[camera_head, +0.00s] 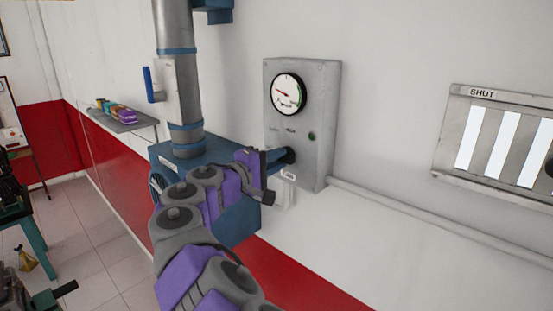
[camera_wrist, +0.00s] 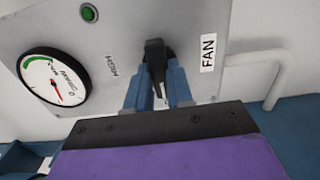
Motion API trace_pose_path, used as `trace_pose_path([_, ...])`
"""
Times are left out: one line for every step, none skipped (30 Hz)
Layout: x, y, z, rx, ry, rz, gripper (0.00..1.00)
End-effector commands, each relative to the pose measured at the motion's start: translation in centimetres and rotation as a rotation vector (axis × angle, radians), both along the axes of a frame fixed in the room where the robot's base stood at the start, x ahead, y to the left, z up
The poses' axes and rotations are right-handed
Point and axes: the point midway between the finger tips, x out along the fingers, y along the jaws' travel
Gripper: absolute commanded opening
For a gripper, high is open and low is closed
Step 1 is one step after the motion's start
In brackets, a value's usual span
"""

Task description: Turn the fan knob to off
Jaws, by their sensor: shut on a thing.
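The black fan knob (camera_wrist: 155,54) is on the grey control box (camera_head: 324,110), beside the FAN label (camera_wrist: 208,53). My gripper (camera_wrist: 156,88) has its two blue fingers on either side of the knob and is shut on it. In the head view my gripper (camera_head: 281,156) reaches the lower front of the box, and the knob is mostly hidden by the fingers. A small label that seems to read HIGH (camera_wrist: 110,64) is near the knob. The knob's exact setting is hard to tell.
A round gauge (camera_head: 288,94) and a green button (camera_head: 312,136) are on the box. A vertical duct with a blue handle (camera_head: 148,84) stands left. A shelf (camera_head: 134,124) holds small items. A slatted vent marked SHUT (camera_head: 495,140) is right. A pipe runs along the wall.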

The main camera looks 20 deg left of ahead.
Motion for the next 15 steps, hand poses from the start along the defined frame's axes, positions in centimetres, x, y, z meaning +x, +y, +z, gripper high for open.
trace_pose_path([0.02, 0.17, -0.49, -0.002, 0.008, 0.003, 0.0])
trace_pose_path([0.02, 0.18, -0.49, -0.002, 0.008, 0.003, 0.0])
trace_pose_path([0.01, 0.18, -0.49, -0.002, 0.008, 0.003, 0.0])
trace_pose_path([0.01, 0.18, -0.49, -0.002, 0.008, 0.003, 0.0])
trace_pose_path([0.01, 0.19, -0.5, -0.002, 0.008, 0.003, 0.0])
trace_pose_path([0.01, 0.19, -0.5, -0.001, 0.008, 0.003, 0.23])
trace_pose_path([0.01, 0.18, -0.48, -0.001, 0.008, 0.003, 0.26])
trace_pose_path([0.01, 0.18, -0.46, -0.001, 0.007, 0.003, 0.29])
trace_pose_path([0.01, 0.17, -0.43, -0.001, 0.007, 0.003, 0.33])
trace_pose_path([0.0, 0.17, -0.39, -0.001, 0.006, 0.003, 0.36])
trace_pose_path([0.01, 0.15, -0.36, -0.001, 0.006, 0.003, 0.38])
trace_pose_path([0.01, 0.14, -0.32, -0.001, 0.005, 0.003, 0.42])
trace_pose_path([-0.03, 0.14, -0.28, 0.0, 0.005, 0.003, 0.45])
trace_pose_path([-0.06, 0.13, -0.25, -0.001, 0.004, 0.002, 0.47])
trace_pose_path([-0.09, 0.08, -0.21, 0.0, 0.003, 0.002, 0.47])
